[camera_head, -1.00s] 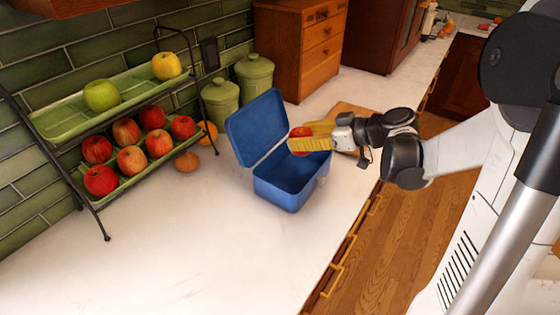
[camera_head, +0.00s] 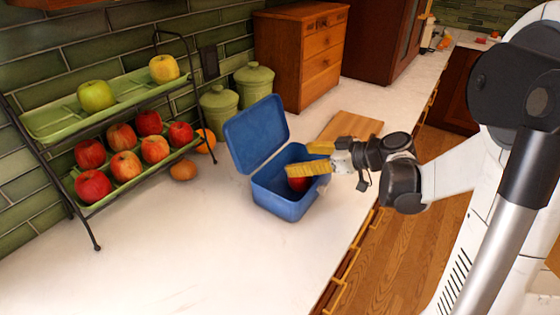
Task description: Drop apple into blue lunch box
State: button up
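The blue lunch box (camera_head: 283,207) stands on the counter with its lid (camera_head: 256,134) raised and leaning back to the left. A red apple (camera_head: 299,184) is inside the box, below the near finger, which hides its upper part. My gripper (camera_head: 302,158) has yellow fingers and reaches over the box from the right. The fingers are apart with nothing seen between them, so it is open.
A two-tier rack with green trays (camera_head: 45,124) holds several apples at the left. Green canisters (camera_head: 219,109) and a wooden cabinet (camera_head: 302,58) stand behind. A cutting board (camera_head: 352,125) lies behind my gripper.

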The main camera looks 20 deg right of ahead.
jog(key=shift+d, duration=0.1)
jog(key=v, duration=1.2)
jog(key=s+a+f+m+g+h, duration=0.2)
jog(key=s+a+m+h, duration=0.6)
jog(key=s+a, duration=0.4)
jog(key=shift+s+f+h, duration=0.3)
jog(key=shift+s+f, duration=0.4)
jog(key=shift+f, duration=0.1)
